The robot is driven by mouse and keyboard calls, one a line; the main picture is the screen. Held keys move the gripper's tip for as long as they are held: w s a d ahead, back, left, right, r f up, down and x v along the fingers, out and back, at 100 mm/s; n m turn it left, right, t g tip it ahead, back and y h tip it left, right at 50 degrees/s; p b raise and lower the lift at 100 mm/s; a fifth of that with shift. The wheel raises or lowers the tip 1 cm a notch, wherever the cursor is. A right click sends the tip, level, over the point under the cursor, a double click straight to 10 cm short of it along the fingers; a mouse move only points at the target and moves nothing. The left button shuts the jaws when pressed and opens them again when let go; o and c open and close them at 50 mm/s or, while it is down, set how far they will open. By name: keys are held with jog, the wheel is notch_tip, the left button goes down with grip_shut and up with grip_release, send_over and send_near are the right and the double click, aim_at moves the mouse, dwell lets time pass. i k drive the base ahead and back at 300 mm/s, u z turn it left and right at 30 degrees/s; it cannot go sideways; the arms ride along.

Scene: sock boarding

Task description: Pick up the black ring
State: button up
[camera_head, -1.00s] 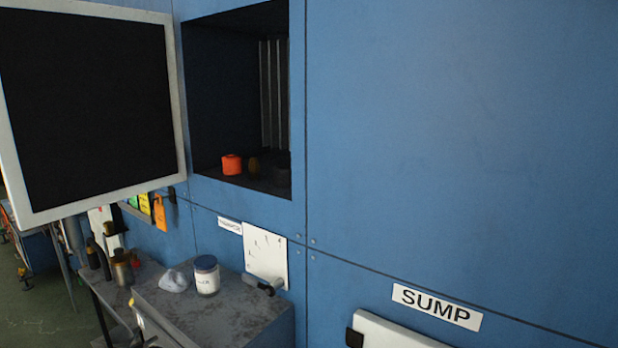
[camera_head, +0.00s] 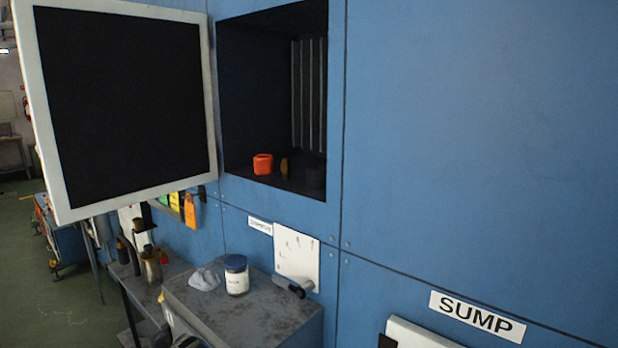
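I cannot clearly make out a black ring. In the head view, a dark, rounded object (camera_head: 314,176) sits in the shadowed right part of an open wall compartment (camera_head: 252,100); I cannot tell whether it is a ring. To its left on the compartment floor are a brownish-yellow piece (camera_head: 284,167) and a bright orange object (camera_head: 263,164). My gripper is not in view.
An open door with a black panel and pale frame (camera_head: 212,120) stands left of the compartment. Below, a grey bench (camera_head: 265,305) holds a white jar with a dark lid (camera_head: 237,276) and a crumpled pale cloth (camera_head: 205,280). A SUMP label (camera_head: 477,316) is lower right.

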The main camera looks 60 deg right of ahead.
aim_at(315, 174)
jog(key=i, duration=0.95)
jog(key=z, duration=0.05)
